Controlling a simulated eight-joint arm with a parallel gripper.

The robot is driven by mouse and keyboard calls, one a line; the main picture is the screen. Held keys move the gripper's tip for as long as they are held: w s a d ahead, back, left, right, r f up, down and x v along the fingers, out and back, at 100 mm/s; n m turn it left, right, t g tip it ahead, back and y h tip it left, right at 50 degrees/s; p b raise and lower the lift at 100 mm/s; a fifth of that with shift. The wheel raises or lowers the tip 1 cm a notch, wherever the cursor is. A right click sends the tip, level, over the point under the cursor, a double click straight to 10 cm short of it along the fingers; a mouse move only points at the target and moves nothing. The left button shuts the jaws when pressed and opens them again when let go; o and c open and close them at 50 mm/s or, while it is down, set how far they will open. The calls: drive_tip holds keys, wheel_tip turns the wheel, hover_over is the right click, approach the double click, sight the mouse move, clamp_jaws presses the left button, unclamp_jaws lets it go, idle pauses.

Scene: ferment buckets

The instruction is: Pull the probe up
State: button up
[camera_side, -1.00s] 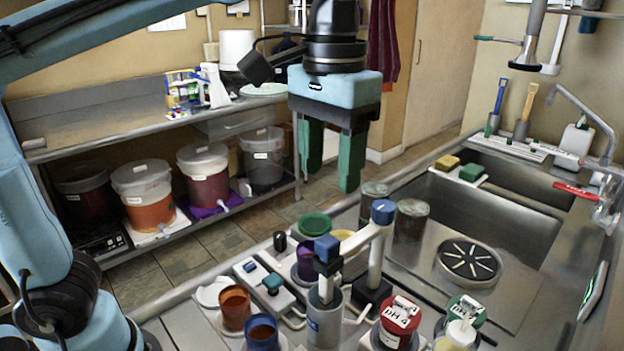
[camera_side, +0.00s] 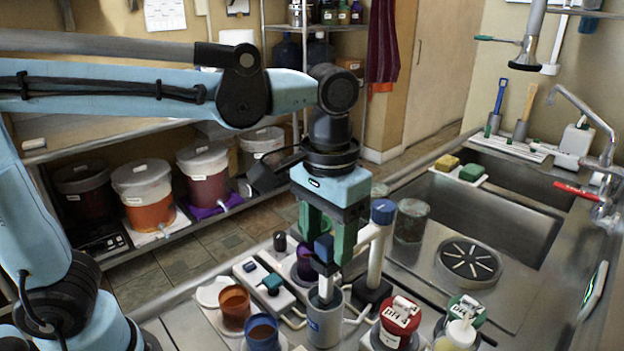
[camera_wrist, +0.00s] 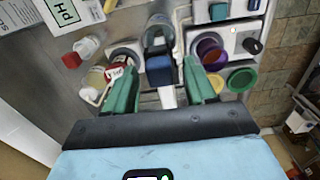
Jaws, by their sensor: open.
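The probe has a blue cap (camera_side: 323,247) on a pale shaft that stands upright in a grey cylinder (camera_side: 325,322). A white arm reaches from the probe to a white post with a blue top (camera_side: 383,211) on a black base. My gripper (camera_side: 330,256) points down with its green fingers open at the cap's height. In the wrist view the blue cap (camera_wrist: 159,70) lies between the two spread fingers (camera_wrist: 160,85), with gaps showing on both sides. The lower end of the probe is hidden inside the cylinder.
An orange-brown cup (camera_side: 234,309) and a blue cup (camera_side: 262,332) stand to the left. A white control box (camera_side: 262,280) and a purple cup (camera_side: 308,264) are close behind. The sink (camera_side: 495,215) is farther right.

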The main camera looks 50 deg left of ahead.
clamp_jaws()
idle(0.3)
drive_tip(key=shift+r, duration=0.1)
wheel_tip(320, 180, up, 5)
drive_tip(key=shift+r, duration=0.45)
unclamp_jaws()
